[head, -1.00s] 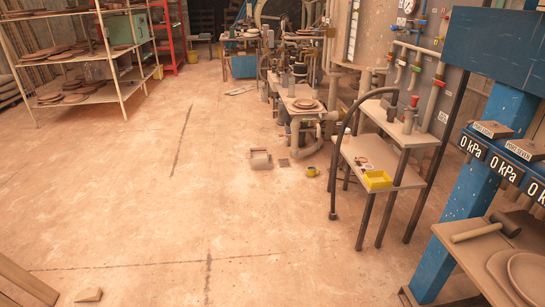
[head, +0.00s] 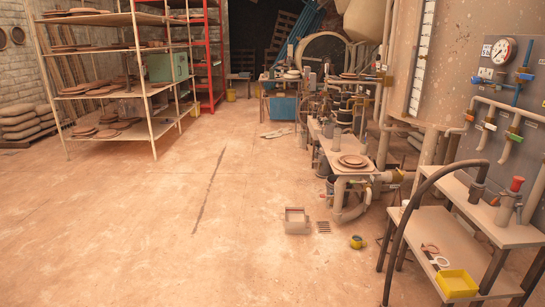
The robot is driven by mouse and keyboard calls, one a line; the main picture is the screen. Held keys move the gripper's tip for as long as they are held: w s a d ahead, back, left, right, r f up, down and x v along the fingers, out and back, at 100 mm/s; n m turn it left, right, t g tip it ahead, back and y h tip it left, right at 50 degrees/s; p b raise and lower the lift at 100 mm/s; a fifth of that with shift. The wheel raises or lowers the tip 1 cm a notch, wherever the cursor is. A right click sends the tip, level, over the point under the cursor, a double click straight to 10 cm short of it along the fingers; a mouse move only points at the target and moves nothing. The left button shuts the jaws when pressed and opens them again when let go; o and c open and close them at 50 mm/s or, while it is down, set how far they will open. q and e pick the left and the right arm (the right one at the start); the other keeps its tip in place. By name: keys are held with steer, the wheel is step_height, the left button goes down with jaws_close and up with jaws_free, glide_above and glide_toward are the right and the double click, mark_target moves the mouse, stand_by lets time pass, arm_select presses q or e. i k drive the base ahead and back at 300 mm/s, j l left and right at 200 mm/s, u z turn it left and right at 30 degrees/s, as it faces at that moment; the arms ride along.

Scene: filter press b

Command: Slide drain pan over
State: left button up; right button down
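A small pale open box (head: 296,226), which looks like the drain pan, sits on the floor in the middle right of the head view. Its inside looks reddish. A dark floor grate (head: 323,227) lies just to its right, with a small gap between them. Neither of my grippers is in view.
A yellow round item (head: 358,242) lies on the floor right of the grate. A pipework bench (head: 352,172) stands behind. A two-level side table (head: 460,225) with a yellow tray (head: 457,283) and a black hose (head: 402,235) is at right. Shelving (head: 115,95) stands at left. The floor between is open.

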mark_target(295, 218)
steer(key=i, duration=2.35)
steer(key=i+l, duration=0.1)
steer(key=i, duration=2.25)
steer(key=j+u, duration=0.05)
steer(key=j, duration=0.05)
